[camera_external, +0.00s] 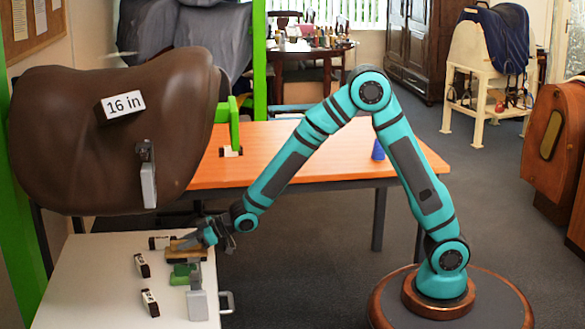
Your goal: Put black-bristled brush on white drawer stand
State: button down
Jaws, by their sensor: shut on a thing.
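The white drawer stand (92,268) is at the lower left, with its flat top showing and a handle on its right side. My gripper (207,236) is low over the right back part of the stand's top. It is shut on a small tan and dark piece (186,246), which looks like the black-bristled brush. The bristles are too small to make out clearly. I cannot tell whether the brush touches the top or hangs just above it.
Several small black-and-white blocks (150,302), a green piece (182,274) and a grey-white metal piece (197,304) are close by on the stand. A large brown saddle (60,150) overhangs its back. An orange table (290,150) stands behind. The stand's left top is clear.

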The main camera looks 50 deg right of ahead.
jog(key=shift+f, duration=0.5)
jog(key=c, duration=1.1)
grip_release()
jog(key=shift+s+d, duration=0.1)
jog(key=v, duration=1.7)
jog(key=s+d+r+m+t+h, duration=0.2)
jog(key=d+r+t, duration=0.1)
jog(key=d+r, duration=0.85)
jog(key=s+d+r+m+t+h, duration=0.2)
jog(key=d+r, duration=0.8)
jog(key=r, duration=0.2)
jog(key=s+d+r+m+t+h, duration=0.1)
jog(key=s+d+r, duration=0.4)
jog(key=s, duration=0.2)
jog(key=s+d+r+m+t+h, duration=0.1)
jog(key=s+d+r+m+h, duration=0.1)
jog(key=s+d+r, duration=0.3)
jog(key=s+d+r+m+t+h, duration=0.1)
jog(key=s+d+r+m+h, duration=0.1)
jog(key=s+d+r, duration=0.3)
jog(key=shift+s+d+r, duration=0.1)
jog(key=shift+s+d, duration=0.15)
jog(key=shift+s, duration=0.7)
jog(key=shift+s+d+r, duration=0.1)
jog(key=shift+s+d, duration=0.2)
jog(key=shift+s, duration=0.7)
